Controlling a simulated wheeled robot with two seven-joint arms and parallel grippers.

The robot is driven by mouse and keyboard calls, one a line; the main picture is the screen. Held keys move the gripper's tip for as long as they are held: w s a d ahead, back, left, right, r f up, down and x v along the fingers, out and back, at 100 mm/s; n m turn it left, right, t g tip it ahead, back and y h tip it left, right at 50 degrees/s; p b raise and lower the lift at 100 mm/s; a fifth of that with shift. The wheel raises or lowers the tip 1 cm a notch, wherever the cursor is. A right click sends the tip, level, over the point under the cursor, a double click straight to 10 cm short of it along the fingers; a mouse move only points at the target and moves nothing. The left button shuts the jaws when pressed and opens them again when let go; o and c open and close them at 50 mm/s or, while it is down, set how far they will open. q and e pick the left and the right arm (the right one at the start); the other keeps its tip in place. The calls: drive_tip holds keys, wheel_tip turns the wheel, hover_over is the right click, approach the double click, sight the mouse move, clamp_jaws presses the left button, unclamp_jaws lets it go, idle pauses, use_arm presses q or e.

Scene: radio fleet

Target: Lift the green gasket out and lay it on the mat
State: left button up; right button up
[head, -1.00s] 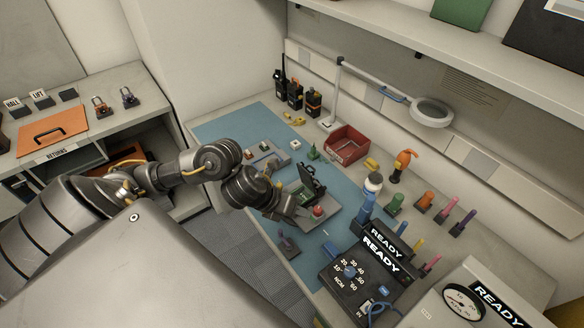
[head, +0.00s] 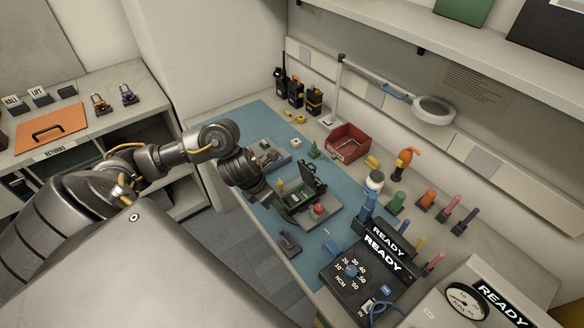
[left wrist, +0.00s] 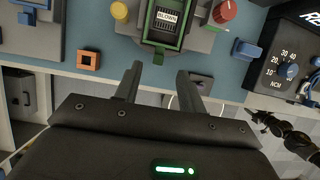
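The green gasket shows in the left wrist view as a thin green rim (left wrist: 153,46) around the opened radio marked BLOWN. In the head view the radio (head: 297,200) stands with its lid up in a grey fixture (head: 322,218); the gasket is too small there to separate from the green inside. My left gripper (left wrist: 162,82) is open and empty, its fingers apart, just short of the fixture's near side. In the head view it shows dark at the radio's left (head: 262,191), its fingertips hard to see. The blue mat (head: 258,118) lies beneath the fixture. My right gripper is not seen.
A red knob (head: 318,209) and a yellow knob (head: 281,185) flank the radio. A red bin (head: 347,143) stands behind. The mat's far left is clear.

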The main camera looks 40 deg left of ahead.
use_arm(q)
drive_tip(key=shift+x, duration=2.6)
drive_tip(key=shift+a, duration=0.1)
clamp_jaws()
